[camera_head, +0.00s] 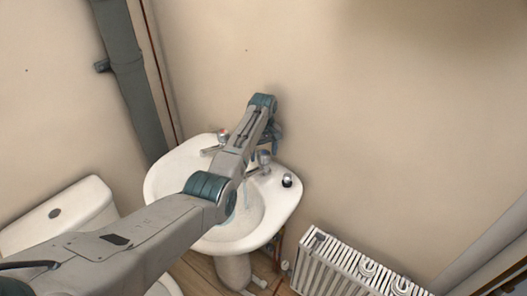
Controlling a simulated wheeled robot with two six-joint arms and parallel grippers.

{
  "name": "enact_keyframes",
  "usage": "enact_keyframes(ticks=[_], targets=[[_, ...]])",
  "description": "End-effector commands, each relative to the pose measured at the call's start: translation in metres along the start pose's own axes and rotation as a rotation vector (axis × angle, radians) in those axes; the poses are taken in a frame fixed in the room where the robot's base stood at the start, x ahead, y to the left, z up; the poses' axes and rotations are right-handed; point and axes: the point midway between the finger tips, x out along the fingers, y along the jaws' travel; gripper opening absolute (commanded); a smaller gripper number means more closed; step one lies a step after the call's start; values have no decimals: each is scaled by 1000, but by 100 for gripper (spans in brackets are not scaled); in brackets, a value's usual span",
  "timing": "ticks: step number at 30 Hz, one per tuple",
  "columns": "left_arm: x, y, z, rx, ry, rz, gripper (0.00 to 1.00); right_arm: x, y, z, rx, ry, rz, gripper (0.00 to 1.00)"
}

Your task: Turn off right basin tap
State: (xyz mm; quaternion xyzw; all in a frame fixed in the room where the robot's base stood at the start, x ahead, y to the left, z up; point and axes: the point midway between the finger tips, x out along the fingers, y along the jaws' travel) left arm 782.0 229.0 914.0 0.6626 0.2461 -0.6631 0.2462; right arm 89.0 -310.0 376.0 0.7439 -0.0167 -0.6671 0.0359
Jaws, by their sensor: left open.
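The white basin (282,205) stands against the wall in the middle of the view. Its right tap (264,158) is a small chrome tap at the back rim, with its spout pointing left into the bowl. A bluish streak shows in the bowl beside my arm, perhaps water. The left tap (222,136), with a red mark on top, is left of my forearm. My left arm reaches across the basin from the lower left. My left gripper (275,138) points down just above and behind the right tap; it is open, and contact is unclear. My right gripper is out of view.
A dark round item (288,181) sits on the basin's right rim. A white radiator (345,268) is at the lower right, and a white cistern (60,215) at the left. A grey pipe (130,75) runs down the left wall. The wall above the basin is bare.

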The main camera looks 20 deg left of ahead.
Motion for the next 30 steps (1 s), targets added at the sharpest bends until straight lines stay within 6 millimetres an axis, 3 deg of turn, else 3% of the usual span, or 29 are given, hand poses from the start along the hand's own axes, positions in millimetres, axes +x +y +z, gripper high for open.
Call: enact_keyframes(ticks=[10,17,18,30], targets=[[6,0,0,0,0,0,65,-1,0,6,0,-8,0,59],[5,0,0,0,0,0,22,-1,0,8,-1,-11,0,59],[5,0,0,0,0,0,20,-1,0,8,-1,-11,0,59],[3,0,0,83,1,0,20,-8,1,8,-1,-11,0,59]])
